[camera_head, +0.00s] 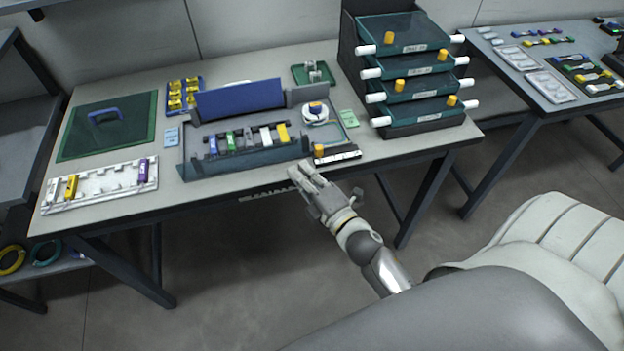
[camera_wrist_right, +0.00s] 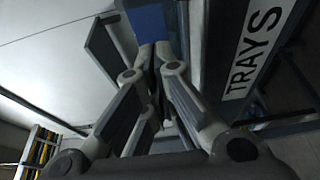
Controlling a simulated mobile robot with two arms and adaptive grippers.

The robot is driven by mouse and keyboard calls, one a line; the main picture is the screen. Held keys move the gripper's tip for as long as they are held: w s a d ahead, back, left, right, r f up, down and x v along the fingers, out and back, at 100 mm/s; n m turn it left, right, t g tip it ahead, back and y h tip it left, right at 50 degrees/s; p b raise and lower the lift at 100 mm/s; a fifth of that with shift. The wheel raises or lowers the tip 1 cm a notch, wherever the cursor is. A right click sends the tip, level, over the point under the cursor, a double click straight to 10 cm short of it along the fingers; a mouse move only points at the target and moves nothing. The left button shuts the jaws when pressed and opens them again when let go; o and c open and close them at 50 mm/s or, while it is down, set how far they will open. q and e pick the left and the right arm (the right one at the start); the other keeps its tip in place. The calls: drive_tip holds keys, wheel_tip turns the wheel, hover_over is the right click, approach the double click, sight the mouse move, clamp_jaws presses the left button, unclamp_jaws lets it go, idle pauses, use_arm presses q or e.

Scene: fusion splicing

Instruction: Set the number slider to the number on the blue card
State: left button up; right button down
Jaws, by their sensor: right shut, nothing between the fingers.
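The number slider (camera_head: 340,157) is a dark strip with a white scale at the table's front edge. Its orange knob (camera_head: 319,151) stands at the left end of the scale. The blue card (camera_head: 171,137) lies flat left of the grey fixture; its number is too small to read. My right gripper (camera_head: 298,171) is at the table's front edge, a little left of and nearer than the knob, apart from it. Its fingers are shut and empty, also in the right wrist view (camera_wrist_right: 162,50). My left gripper is not in view.
A grey fixture (camera_head: 245,166) with coloured pieces and a raised blue lid (camera_head: 240,98) stands behind my gripper. A green card (camera_head: 348,118) lies right of it. A tray rack (camera_head: 425,122) stands at the back right. A "TRAYS" label (camera_wrist_right: 255,50) shows close beside the gripper in the wrist view.

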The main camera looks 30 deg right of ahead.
sight(347, 157)
drive_tip(key=w, duration=0.3)
drive_tip(key=shift+w+a+r, duration=0.1)
drive_tip(key=shift+w, duration=0.05)
drive_tip(key=d+p, duration=0.1)
drive_tip(key=d, duration=0.1)
drive_tip(key=shift+d, duration=0.35)
drive_tip(key=shift+s+d, duration=0.25)
drive_tip(key=shift+d, duration=0.3)
drive_tip(key=d, duration=0.3)
drive_tip(key=s+d, duration=0.1)
drive_tip(key=d, duration=0.2)
drive_tip(key=s+d, duration=0.1)
drive_tip(key=d, duration=0.2)
drive_tip(key=shift+s+f, duration=0.15)
drive_tip(key=shift+f, duration=0.05)
drive_tip(key=shift+d, duration=0.25)
drive_tip(key=shift+r, duration=0.15)
